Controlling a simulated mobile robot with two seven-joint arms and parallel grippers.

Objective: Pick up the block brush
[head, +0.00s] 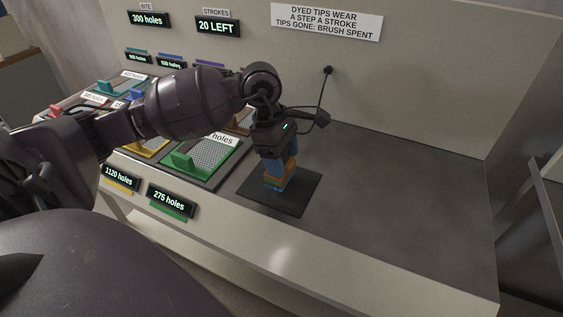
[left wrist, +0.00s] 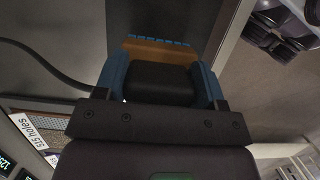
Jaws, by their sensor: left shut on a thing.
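The block brush (head: 277,180) has an orange-brown block with blue tips on its underside. It is at or just above the dark square mat (head: 302,201) on the bench; I cannot tell whether it touches. My left gripper (head: 280,166) points down over the mat with its blue fingers shut on the brush. In the left wrist view, the orange block (left wrist: 160,54) and a row of blue tips show between the blue fingers (left wrist: 160,80). A dark part between the fingers hides some of the block. My right gripper is not in view.
A green perforated plate with a green block (head: 182,163) lies left of the mat, with other coloured plates beyond. Displays such as "275 holes" (head: 171,201) line the front edge. A back panel carries a sign (head: 326,20). The bench right of the mat (head: 400,215) is clear.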

